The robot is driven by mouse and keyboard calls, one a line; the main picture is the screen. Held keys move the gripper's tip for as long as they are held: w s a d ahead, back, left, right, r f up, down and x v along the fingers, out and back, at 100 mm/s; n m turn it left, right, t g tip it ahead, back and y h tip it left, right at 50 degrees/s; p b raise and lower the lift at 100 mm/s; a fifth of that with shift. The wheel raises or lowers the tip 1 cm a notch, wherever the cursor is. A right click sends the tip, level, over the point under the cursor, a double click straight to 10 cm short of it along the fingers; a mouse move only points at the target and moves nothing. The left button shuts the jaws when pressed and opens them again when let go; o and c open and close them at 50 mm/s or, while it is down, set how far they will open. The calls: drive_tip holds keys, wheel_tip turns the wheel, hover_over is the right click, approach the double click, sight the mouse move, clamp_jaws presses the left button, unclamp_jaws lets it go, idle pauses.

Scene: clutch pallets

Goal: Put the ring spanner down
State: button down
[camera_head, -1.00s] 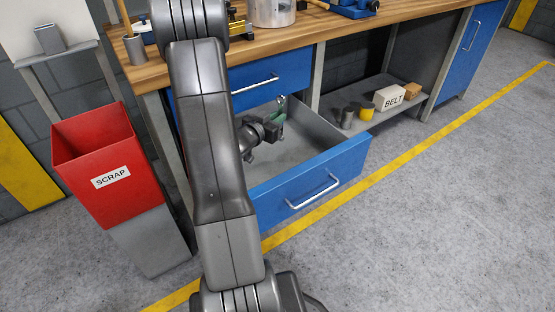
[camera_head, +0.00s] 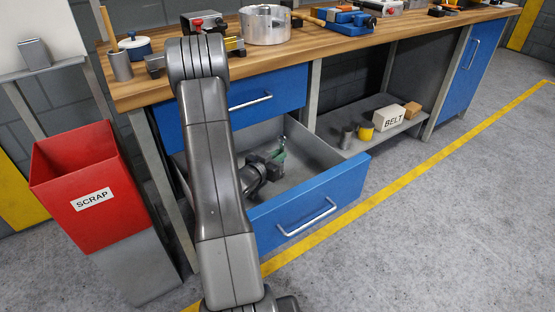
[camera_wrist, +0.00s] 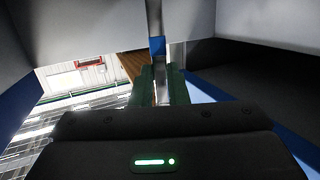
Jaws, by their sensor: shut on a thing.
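My gripper (camera_head: 277,158) is down inside the open blue drawer (camera_head: 315,203), over its grey floor. In the wrist view its two dark green fingers (camera_wrist: 162,88) are shut on the ring spanner (camera_wrist: 154,18), a thin grey steel bar with a blue part, running up and away from the fingers. In the head view only a small bit of the spanner (camera_head: 284,139) shows above the fingers. My arm hides the left part of the drawer. I cannot tell whether the spanner touches the drawer floor.
The wooden bench top (camera_head: 330,40) above holds a metal pot (camera_head: 265,28), a blue vise (camera_head: 345,20) and other tools. A red scrap bin (camera_head: 85,190) stands at left. A lower shelf holds a belt box (camera_head: 389,118) and cans. The drawer floor right of my gripper looks clear.

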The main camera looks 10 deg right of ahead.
drive_tip(key=shift+f, duration=0.2)
drive_tip(key=c, duration=1.4)
unclamp_jaws()
drive_tip(key=p+v, duration=0.1)
drive_tip(key=v, duration=1.1)
drive_tip(key=shift+p, duration=0.35)
